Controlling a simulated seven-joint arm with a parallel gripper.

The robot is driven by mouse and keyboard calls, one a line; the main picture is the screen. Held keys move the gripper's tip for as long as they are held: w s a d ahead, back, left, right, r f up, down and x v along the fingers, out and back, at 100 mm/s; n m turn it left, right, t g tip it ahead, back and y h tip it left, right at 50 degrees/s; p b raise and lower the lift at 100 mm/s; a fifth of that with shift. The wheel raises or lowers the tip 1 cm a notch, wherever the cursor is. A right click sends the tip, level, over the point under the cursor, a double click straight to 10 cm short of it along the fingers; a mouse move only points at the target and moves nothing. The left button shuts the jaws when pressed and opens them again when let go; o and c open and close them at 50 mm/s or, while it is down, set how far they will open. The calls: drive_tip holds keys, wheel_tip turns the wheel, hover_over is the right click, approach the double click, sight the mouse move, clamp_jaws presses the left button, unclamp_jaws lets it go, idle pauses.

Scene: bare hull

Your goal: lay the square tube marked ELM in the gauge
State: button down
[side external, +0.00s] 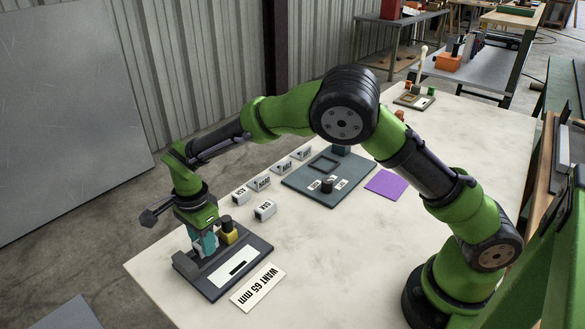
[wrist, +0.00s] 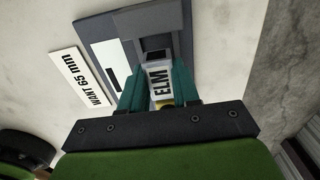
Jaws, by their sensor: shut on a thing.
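My gripper (side external: 206,243) is low over the dark gauge (side external: 222,282) at the table's near left corner. In the wrist view its teal fingers (wrist: 160,90) are shut on the square tube marked ELM (wrist: 161,80), with the label facing the camera. The tube lies between the fingers, over the gauge's dark end (wrist: 130,22); I cannot tell whether it touches the gauge. In the side view the fingers mostly hide the tube. A yellow block with a black knob (side external: 228,235) stands at the gauge, close beside the fingers.
A card reading WANT 65 mm (side external: 257,288) lies in front of the gauge. Several small labelled pieces (side external: 263,183) stand in a row behind, with another (side external: 265,210) nearer. A dark board (side external: 300,185) and a purple sheet (side external: 385,184) lie farther back. The middle front table is clear.

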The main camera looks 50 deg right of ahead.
drive_tip(key=shift+f, duration=0.9)
drive_tip(key=shift+f, duration=0.1)
drive_tip(key=shift+f, duration=0.6)
drive_tip(key=c, duration=0.9)
unclamp_jaws()
drive_tip(key=shift+o, duration=0.4)
wheel_tip(320, 180, up, 13)
drive_tip(key=s+d+r+n+t+y, duration=0.35)
drive_tip(key=s+d+r+n, duration=0.55)
drive_tip(key=s+d+r, duration=0.45)
drive_tip(key=s+d+f+n+t+h, duration=0.1)
drive_tip(key=s+d+f+n+t, duration=0.1)
drive_tip(key=s, duration=0.7)
drive_tip(key=d+n+t, duration=0.1)
drive_tip(key=d+n, duration=0.1)
drive_tip(key=n, duration=0.1)
drive_tip(key=shift+f+t, duration=0.35)
drive_tip(key=shift+f, duration=0.05)
